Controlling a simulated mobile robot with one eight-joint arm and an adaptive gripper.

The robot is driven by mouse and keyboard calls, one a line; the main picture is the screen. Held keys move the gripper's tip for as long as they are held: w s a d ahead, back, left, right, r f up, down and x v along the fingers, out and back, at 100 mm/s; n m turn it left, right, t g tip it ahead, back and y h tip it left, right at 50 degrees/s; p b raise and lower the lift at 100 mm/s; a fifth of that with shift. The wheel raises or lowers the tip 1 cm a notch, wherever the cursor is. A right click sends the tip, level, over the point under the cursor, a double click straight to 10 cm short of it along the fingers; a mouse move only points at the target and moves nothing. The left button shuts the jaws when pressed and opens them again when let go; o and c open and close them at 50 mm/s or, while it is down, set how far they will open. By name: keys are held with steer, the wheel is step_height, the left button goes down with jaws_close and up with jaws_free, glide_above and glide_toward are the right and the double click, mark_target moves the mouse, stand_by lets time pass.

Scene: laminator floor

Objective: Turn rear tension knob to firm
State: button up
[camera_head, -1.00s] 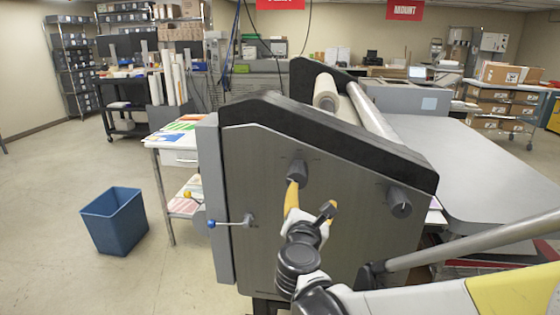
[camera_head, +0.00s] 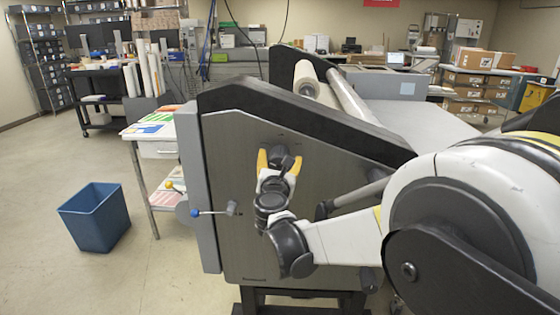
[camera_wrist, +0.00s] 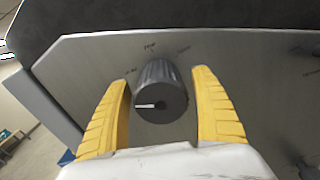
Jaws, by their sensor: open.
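The laminator (camera_head: 235,175) stands with its grey side panel facing me. A dark ribbed tension knob (camera_wrist: 162,92) sticks out of the panel, with small printed marks above it, too blurred to read for certain. Its white pointer line points left in the wrist view. The knob also shows in the head view (camera_head: 281,151), partly covered by my gripper. My gripper (camera_wrist: 161,77) is open, one yellow finger on each side of the knob, with a visible gap on both sides. In the head view, my gripper (camera_head: 279,158) is at the panel.
A lever with a blue ball end (camera_head: 195,212) sticks out at the panel's lower left. A blue bin (camera_head: 95,218) stands on the floor at left. A side table with papers (camera_head: 158,150) stands behind the laminator. Open floor lies at left.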

steer(key=c, duration=1.2)
steer(key=shift+m, duration=0.4)
steer(key=m, duration=0.6)
steer(key=shift+d, duration=0.15)
steer(key=m, duration=0.6)
steer(key=shift+f+m, duration=0.15)
steer(key=shift+m, duration=0.25)
